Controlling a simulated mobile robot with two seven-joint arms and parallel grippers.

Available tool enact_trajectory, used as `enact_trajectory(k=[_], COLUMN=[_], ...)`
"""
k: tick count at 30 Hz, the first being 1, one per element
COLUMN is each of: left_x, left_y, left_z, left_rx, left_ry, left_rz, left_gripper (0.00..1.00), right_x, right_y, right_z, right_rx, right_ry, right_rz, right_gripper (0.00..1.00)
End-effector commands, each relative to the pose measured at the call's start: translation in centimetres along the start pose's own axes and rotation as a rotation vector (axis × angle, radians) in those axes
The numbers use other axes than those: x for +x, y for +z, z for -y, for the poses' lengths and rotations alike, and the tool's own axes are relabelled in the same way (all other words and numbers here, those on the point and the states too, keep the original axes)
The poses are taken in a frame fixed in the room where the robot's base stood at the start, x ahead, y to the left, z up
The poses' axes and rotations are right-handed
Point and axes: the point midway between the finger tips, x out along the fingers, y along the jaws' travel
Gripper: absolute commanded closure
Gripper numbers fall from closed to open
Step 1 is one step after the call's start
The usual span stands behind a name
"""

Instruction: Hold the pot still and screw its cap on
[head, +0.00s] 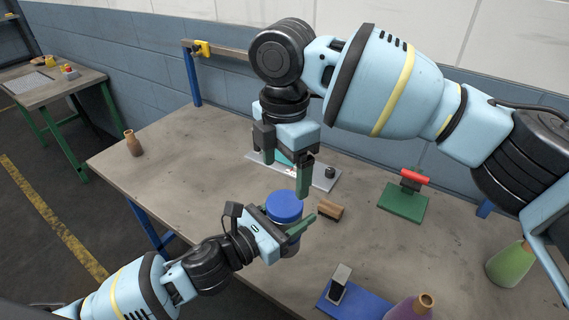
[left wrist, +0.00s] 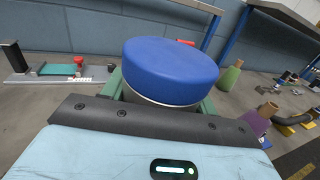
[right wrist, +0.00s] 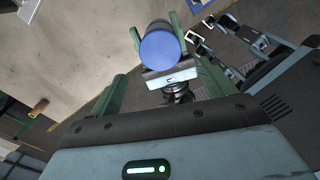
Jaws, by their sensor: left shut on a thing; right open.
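My right gripper (head: 284,165) is open and empty, above and apart from the cap.
A grey plate (head: 322,183) lies behind the pot and a brown block (head: 330,209) to its right. A green stand with a red handle (head: 404,200) is farther right. A blue stand (head: 335,305), purple bottle (head: 408,308) and green bottle (head: 510,264) are front right. The table's left is mostly clear.

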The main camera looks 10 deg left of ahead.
Motion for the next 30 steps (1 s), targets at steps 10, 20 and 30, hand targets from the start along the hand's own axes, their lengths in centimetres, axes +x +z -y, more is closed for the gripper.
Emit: enact_trajectory(k=[10,20,30], left_x=[0.0,0.0,0.0], left_y=[0.1,0.1,0.1], left_z=[0.0,0.0,0.0], left_rx=[0.001,0.001,0.001], left_ry=[-0.001,-0.001,-0.001], left_rz=[0.003,0.003,0.003], left_gripper=[1.00,1.00,1.00], right_x=[4.4,7.5,7.8], right_y=[0.0,0.0,0.0], right_z=[0.1,0.1,0.1], right_rx=[0.000,0.001,0.001], right_ry=[-0.004,-0.002,-0.001], right_rz=[0.001,0.001,0.000], right_gripper=[0.18,0.18,0.18])
